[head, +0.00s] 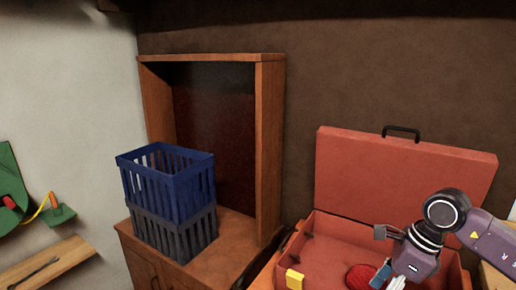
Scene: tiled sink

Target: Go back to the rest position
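My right arm comes in from the right, over an open red case (405,165). My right gripper (388,281) points down into the case, near a red ball-like thing (360,277). A small blue piece (380,276) shows beside the gripper; I cannot tell whether it is held. The finger ends are small and partly cut off by the lower picture edge, so their opening is unclear. My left gripper is not in view.
A yellow block (294,279) is at the case's front left. Stacked blue (190,190) and grey (175,240) crates stand on a wooden cabinet (235,245) to the left. A green thing (10,190) and a wooden shelf (50,264) are at the far left wall.

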